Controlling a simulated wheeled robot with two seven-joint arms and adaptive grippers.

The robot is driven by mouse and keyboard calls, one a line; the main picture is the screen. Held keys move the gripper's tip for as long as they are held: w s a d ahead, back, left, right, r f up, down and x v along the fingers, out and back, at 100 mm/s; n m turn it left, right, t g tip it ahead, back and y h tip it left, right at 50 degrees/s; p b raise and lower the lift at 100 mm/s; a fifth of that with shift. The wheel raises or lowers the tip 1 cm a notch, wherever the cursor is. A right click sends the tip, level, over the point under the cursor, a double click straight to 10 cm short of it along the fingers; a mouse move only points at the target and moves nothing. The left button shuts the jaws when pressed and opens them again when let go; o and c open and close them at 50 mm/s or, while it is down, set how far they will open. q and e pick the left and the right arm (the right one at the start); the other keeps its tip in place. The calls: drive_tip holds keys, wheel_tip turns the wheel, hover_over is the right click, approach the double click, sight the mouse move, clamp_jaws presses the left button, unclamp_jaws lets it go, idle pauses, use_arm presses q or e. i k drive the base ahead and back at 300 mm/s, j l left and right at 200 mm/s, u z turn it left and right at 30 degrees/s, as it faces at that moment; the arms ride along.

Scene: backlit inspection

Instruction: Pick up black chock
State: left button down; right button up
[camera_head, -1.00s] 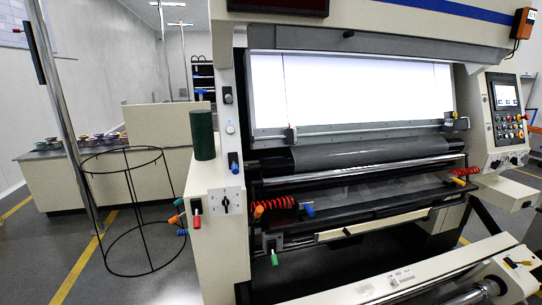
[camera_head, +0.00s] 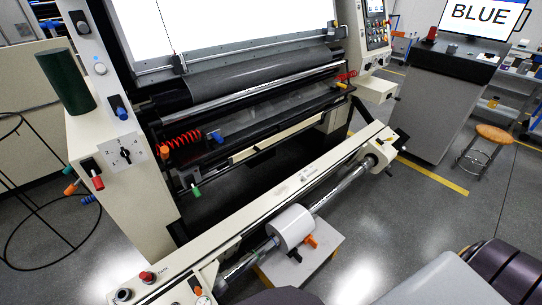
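A small black piece (camera_head: 294,255), which looks like the black chock, rests on a low white platform (camera_head: 318,268) on the floor. A small orange piece (camera_head: 311,241) of similar size is beside it, a little to the right. Both are just in front of a white roll (camera_head: 291,226) on the machine's lower shaft. The black piece is small, so its exact shape is hard to tell. Neither of my grippers shows in the view.
The inspection machine's long cream beam (camera_head: 290,190) runs diagonally behind the platform. A dark green cylinder (camera_head: 66,82) stands on the machine's left post. A stool (camera_head: 486,148) and a grey cabinet (camera_head: 436,110) are at right.

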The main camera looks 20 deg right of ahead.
sight(294, 253)
drive_tip(key=z, duration=1.15)
drive_tip(key=i+l+u, duration=0.35)
drive_tip(key=l, duration=0.2)
drive_tip(key=l+u, duration=0.3)
drive_tip(key=l, duration=0.25)
drive_tip(key=i+l+u, duration=0.15)
drive_tip(key=l+u, duration=0.2)
drive_tip(key=l, duration=0.25)
drive_tip(key=l+u, duration=0.35)
drive_tip(key=l, duration=0.3)
drive_tip(key=l+u, duration=0.3)
drive_tip(key=l, duration=0.3)
drive_tip(key=k+l+u, duration=0.15)
drive_tip(key=l+u, duration=0.2)
drive_tip(key=l, duration=0.25)
drive_tip(key=k+l+u, duration=0.2)
drive_tip(key=l+u, duration=0.15)
drive_tip(key=l, duration=0.25)
